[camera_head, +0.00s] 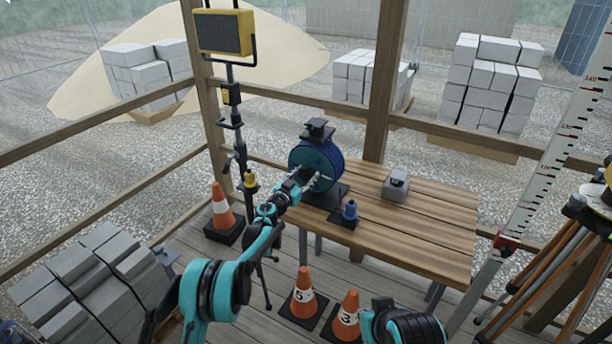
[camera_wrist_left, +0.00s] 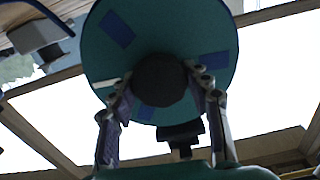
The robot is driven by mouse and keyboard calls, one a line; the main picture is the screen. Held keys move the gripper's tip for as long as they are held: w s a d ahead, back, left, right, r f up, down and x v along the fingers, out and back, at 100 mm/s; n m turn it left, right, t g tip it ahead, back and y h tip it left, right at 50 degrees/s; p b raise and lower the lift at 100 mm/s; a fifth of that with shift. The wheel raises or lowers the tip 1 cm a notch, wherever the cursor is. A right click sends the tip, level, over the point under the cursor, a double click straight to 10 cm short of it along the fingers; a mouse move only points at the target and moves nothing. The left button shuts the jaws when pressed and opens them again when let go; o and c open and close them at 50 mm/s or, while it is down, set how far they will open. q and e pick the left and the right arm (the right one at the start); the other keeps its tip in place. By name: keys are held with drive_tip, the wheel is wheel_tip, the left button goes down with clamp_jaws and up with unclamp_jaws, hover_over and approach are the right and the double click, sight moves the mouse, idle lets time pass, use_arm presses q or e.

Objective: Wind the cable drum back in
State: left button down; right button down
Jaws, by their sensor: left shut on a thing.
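The cable drum (camera_head: 325,156) is a blue and teal reel standing upright on a dark base at the left end of the wooden table (camera_head: 430,225). In the left wrist view its teal face (camera_wrist_left: 205,35) fills the upper middle, with blue patches and a dark round knob (camera_wrist_left: 160,80) in front. My left gripper (camera_head: 312,184) reaches the drum's near face. In the left wrist view its fingers (camera_wrist_left: 160,98) are on either side of the knob, shut on it. The cable itself cannot be made out. My right gripper is not in view.
A small blue-topped item (camera_head: 350,211) on a dark plate and a grey block (camera_head: 396,186) stand on the table. A lamp stand (camera_head: 225,32) rises behind left. Traffic cones (camera_head: 304,290) stand on the floor in front. A tripod (camera_head: 560,262) stands right. The table's right half is bare.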

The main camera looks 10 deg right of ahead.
use_arm(q)
drive_tip(key=n, duration=0.4)
drive_tip(key=shift+n, duration=2.1)
drive_tip(key=c, duration=0.7)
unclamp_jaws()
drive_tip(key=shift+f, duration=0.1)
drive_tip(key=v, duration=1.2)
